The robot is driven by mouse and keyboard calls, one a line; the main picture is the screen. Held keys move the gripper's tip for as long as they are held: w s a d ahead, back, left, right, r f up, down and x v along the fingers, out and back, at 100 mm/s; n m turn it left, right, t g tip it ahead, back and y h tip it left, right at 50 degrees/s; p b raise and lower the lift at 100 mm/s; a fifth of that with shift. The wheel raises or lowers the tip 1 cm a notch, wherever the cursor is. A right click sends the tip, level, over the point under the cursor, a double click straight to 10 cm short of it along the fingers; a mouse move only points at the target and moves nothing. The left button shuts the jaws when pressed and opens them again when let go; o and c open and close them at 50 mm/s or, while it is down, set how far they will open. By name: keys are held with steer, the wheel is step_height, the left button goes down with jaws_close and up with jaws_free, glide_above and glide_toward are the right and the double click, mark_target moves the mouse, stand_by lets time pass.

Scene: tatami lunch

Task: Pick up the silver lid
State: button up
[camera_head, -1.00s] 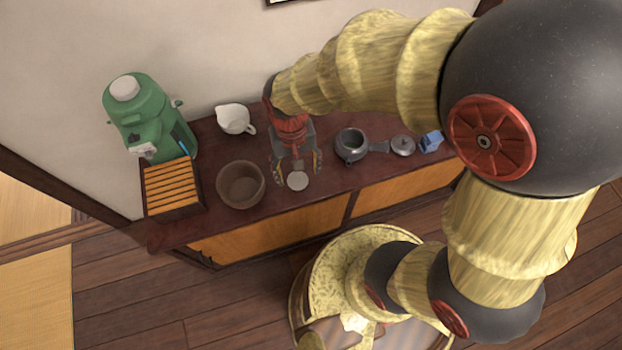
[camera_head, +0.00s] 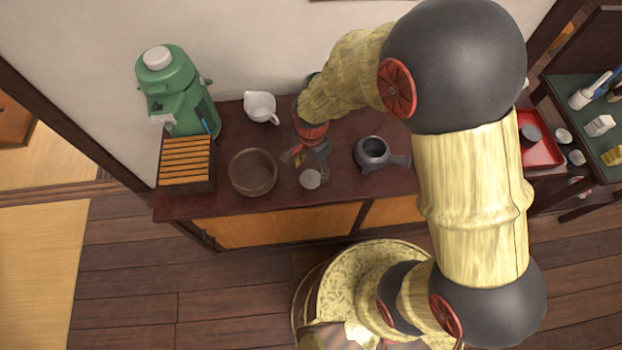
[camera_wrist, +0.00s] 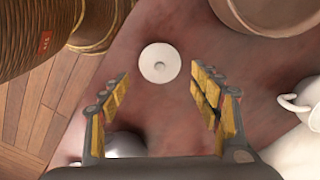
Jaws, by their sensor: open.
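A small round pale silver-grey disc (camera_head: 310,179) lies on the dark red-brown cabinet top, near its front edge. In the wrist view the disc (camera_wrist: 160,62) shows a small round mark or knob at its centre, and it looks like a lid. My gripper (camera_head: 308,156) is just behind the disc in the head view. In the wrist view my gripper (camera_wrist: 166,95) is open and empty, and the disc lies beyond the fingertips, between their lines and apart from them. A grey side-handled pot (camera_head: 373,152) stands to the right.
A brown bowl (camera_head: 253,172) stands close left of the disc, and a white pitcher (camera_head: 260,106) behind it. A slatted wooden box (camera_head: 186,162) and a green dispenser (camera_head: 176,95) are at the left end. A red tray (camera_head: 541,150) is at the right, beyond my arm.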

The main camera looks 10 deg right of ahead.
mark_target(312, 176)
step_height(312, 176, down, 5)
steer(key=shift+r+b, duration=0.2)
steer(key=shift+b, duration=0.8)
steer(key=shift+r, duration=0.1)
steer(key=shift+c, duration=0.9)
steer(key=c, duration=0.4)
steer(key=shift+c, duration=0.4)
